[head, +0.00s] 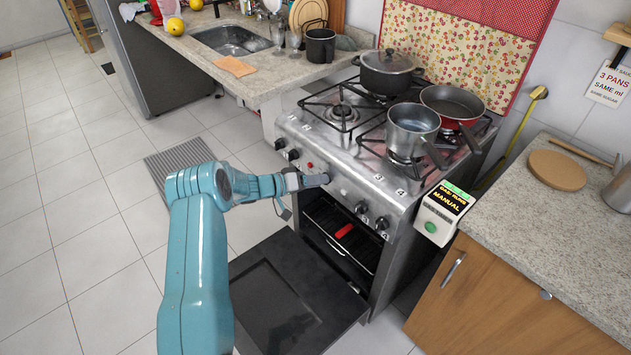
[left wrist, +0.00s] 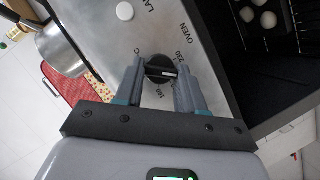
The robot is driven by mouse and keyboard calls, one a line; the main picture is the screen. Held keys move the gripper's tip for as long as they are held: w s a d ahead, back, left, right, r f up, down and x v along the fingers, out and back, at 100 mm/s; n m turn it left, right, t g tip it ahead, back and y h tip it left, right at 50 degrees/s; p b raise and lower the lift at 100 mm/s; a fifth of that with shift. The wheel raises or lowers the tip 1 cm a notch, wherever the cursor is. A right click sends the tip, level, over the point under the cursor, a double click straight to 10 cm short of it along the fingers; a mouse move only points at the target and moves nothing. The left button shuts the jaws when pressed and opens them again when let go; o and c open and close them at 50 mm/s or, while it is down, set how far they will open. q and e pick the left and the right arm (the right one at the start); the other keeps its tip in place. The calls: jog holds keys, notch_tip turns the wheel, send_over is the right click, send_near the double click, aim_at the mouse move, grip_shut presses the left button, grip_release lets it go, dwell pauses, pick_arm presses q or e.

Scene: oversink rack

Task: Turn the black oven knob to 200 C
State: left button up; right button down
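The black oven knob (left wrist: 160,69) sits on the steel stove panel (left wrist: 208,22), near the printed word OVEN. Its bar lies nearly crosswise in the left wrist view, with a white mark towards the right finger. In the head view my left gripper (head: 318,181) is at the stove front and hides the knob. My right gripper is out of view.
The oven door (head: 290,300) hangs open below my left arm. Other black knobs (head: 382,223) line the panel. Pots and a red pan (head: 452,104) stand on the stove top. A sign box (head: 441,213) is at the stove's right corner.

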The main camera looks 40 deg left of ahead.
pick_arm(q)
jog(key=o, duration=0.4)
jog(key=shift+w, duration=0.1)
jog(key=shift+c, duration=0.2)
jog(key=v, duration=1.6)
jog(key=shift+b, duration=0.45)
jog(key=shift+a, duration=0.1)
jog(key=shift+s, duration=0.3)
